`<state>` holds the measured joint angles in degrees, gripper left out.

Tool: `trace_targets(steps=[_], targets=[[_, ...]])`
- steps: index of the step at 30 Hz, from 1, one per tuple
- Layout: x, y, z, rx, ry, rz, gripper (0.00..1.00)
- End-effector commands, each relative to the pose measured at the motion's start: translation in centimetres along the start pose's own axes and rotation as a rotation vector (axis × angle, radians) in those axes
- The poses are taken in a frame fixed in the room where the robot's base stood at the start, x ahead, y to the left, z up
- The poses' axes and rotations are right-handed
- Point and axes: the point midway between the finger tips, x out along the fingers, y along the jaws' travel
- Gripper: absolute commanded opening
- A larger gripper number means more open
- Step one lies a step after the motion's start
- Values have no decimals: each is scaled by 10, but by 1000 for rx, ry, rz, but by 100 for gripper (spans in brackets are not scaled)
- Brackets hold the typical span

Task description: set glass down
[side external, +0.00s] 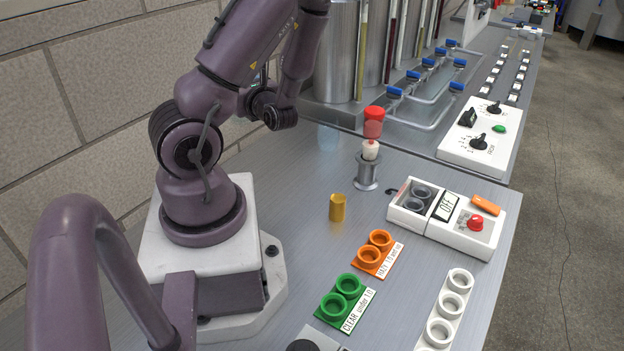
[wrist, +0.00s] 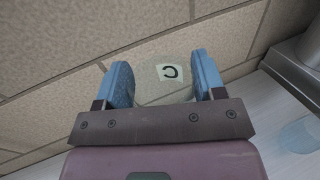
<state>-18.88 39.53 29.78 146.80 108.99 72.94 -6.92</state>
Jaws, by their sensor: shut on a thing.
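In the wrist view my gripper (wrist: 160,80) has two blue fingers. Between them is a clear glass (wrist: 180,91), faint against the wall, with a pale label bearing a dark C-like mark (wrist: 170,72). The fingers are shut on the glass, and the wall fills the background behind it. In the side view the gripper and the glass are mostly hidden behind my arm, so their height over the bench cannot be told there. A pale blue patch (side external: 328,136) shows on the bench by the tanks, and also at the right of the wrist view (wrist: 300,134).
On the bench stand a brass cup (side external: 337,208), a small stand with a red-topped piece (side external: 367,180), a white instrument (side external: 460,238), an orange holder (side external: 370,262), a green holder (side external: 340,305) and a white rack (side external: 446,310). Steel tanks (side external: 337,60) stand by the wall.

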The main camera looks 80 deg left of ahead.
Motion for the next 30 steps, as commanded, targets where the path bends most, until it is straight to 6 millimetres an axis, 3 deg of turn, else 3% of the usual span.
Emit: trace_targets(steps=[1,6,12,18,30], targets=[[-4,-19,-7,13,-6,-118,38],[-35,-76,-34,22,-14,-527,38],[-75,-112,-64,13,-18,-830,38],[-97,-123,-81,6,-21,-956,38],[-99,-125,-134,5,-21,-967,38]])
